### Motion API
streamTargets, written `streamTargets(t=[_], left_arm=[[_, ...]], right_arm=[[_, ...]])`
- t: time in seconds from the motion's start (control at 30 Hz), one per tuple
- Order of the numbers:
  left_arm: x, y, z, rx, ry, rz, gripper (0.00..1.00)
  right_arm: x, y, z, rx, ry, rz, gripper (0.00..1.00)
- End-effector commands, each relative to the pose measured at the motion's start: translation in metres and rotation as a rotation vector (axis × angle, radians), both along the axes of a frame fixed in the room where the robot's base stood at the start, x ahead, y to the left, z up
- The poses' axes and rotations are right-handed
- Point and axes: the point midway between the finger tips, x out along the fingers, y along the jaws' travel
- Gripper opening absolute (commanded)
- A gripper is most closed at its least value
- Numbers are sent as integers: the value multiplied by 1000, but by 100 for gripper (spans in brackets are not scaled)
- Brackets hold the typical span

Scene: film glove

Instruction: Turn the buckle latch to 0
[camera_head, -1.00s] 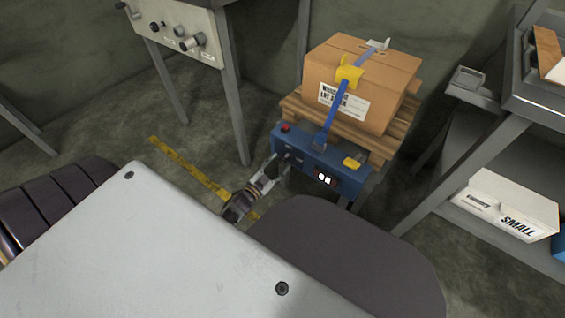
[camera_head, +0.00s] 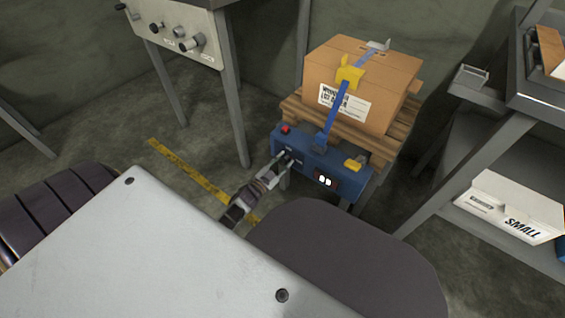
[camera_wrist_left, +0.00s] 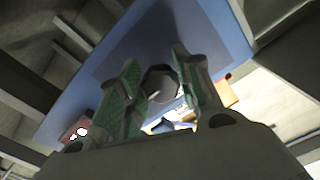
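A blue control box (camera_head: 312,163) is fixed at the front of a wooden pallet stand. A blue strap (camera_head: 333,115) runs up from it over a cardboard box, through a yellow buckle (camera_head: 348,76). A yellow piece (camera_head: 353,165) and a small display (camera_head: 325,181) with two white marks are on the blue box. Which part is the latch is not clear. My left gripper (camera_head: 285,160) is at the box's left front. In the left wrist view, its green fingers stand apart on either side of a dark round knob (camera_wrist_left: 160,83); contact is unclear. My right gripper is out of view.
The cardboard box (camera_head: 375,75) sits on the wooden pallet (camera_head: 395,147). A red button (camera_head: 286,129) is near my left gripper. A grey knob panel (camera_head: 178,30) stands behind left, and a shelf with a white SMALL carton (camera_head: 510,208) is at right.

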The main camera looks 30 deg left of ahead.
Motion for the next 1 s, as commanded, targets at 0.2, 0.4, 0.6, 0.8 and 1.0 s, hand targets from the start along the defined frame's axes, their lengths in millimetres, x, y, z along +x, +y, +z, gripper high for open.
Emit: streamTargets(t=[0.2,0.4,0.6,0.8,1.0], left_arm=[[0,0,0,0,0,0,8],[0,0,0,-10,1,0,8],[0,0,0,-52,6,0,8],[0,0,2,-132,11,0,8],[0,0,2,-247,22,0,8]], right_arm=[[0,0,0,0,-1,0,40],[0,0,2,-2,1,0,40],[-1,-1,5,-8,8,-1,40],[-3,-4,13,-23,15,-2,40],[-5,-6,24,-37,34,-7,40]])
